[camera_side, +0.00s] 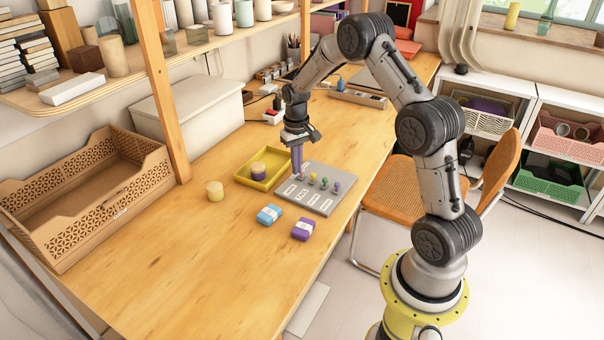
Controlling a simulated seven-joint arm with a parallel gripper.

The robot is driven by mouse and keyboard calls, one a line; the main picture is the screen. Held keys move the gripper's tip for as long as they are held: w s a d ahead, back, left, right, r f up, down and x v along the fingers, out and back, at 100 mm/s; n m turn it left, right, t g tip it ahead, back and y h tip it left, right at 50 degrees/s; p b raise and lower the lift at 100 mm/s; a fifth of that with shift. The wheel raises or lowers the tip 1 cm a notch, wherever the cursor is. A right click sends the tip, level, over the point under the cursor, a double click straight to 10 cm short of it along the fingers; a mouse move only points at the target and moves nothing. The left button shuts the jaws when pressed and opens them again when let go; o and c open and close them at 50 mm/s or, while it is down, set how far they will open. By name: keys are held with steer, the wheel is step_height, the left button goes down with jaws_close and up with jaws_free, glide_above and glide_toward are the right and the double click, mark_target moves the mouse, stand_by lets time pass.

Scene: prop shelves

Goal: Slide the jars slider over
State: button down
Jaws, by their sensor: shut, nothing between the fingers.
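A grey slider board (318,204) lies flat on the wooden table, with white slot-like markings and several small coloured knobs in a row. The knobs include a yellow one (312,177), a green one (325,183) and a purple one (337,187). Which slider is the jars one cannot be read at this size. My gripper (297,172) points down, shut and empty, with its purple fingers at the far left part of the board, close to the end of the knob row. Whether it touches a knob cannot be told.
A blue block (269,215) and a purple block (303,229) lie in front. The front-left table is clear. A chair (386,194) stands right.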

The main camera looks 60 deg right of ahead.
mark_target(297, 183)
steer(key=shift+f, duration=1.6)
steer(key=shift+r, duration=0.25)
steer(key=shift+r, duration=0.15)
steer(key=shift+s+d, duration=0.2)
steer(key=shift+d, duration=2.85)
steer(key=shift+a, duration=0.4)
step_height(297, 183, up, 7)
